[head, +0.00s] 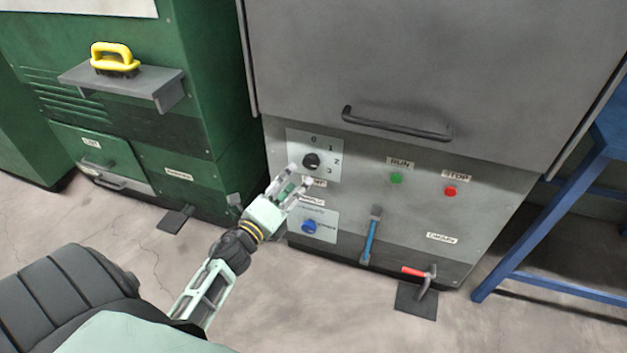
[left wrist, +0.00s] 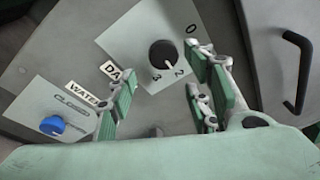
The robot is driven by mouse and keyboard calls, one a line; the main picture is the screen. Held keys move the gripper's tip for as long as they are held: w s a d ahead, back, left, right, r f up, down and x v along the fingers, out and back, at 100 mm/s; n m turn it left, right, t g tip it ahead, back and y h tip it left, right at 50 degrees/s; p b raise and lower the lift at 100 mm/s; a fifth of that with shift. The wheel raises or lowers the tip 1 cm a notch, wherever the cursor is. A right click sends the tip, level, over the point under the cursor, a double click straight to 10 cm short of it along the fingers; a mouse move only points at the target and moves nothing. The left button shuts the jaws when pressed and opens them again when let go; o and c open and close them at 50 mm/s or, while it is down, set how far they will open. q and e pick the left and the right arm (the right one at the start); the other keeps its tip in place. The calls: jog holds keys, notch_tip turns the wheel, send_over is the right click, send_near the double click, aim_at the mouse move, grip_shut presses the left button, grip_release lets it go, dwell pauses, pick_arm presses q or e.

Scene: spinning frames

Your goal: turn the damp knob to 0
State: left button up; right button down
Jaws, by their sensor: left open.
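The damp knob (head: 311,161) is a round black knob on a pale plate with the numbers 0 to 3, on the lower front of the grey machine. It also shows in the left wrist view (left wrist: 163,53), where 0, 2 and 3 are readable. My left gripper (head: 299,180) is open and empty, just below the knob in the head view. In the left wrist view its fingers (left wrist: 160,88) are spread, with the knob beyond them. My right gripper is not in view.
A blue water knob (head: 309,227) sits below, near my left gripper. Green RUN (head: 396,178) and red STOP (head: 450,190) buttons are to the right. A blue-handled tool (head: 371,238) and a red-handled lever (head: 420,274) are lower down. A dark door handle (head: 396,124) juts out above.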

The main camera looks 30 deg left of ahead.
aim_at(308, 167)
pick_arm(q)
jog(key=w, duration=0.6)
jog(key=shift+w+a+b, duration=0.15)
jog(key=shift+b, duration=0.15)
jog(key=shift+w, duration=0.65)
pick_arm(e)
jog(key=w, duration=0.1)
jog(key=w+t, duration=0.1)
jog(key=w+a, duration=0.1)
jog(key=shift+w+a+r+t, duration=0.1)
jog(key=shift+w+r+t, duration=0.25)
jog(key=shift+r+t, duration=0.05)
pick_arm(q)
jog(key=c, duration=1)
jog(key=shift+f, duration=0.1)
jog(key=shift+c, duration=0.4)
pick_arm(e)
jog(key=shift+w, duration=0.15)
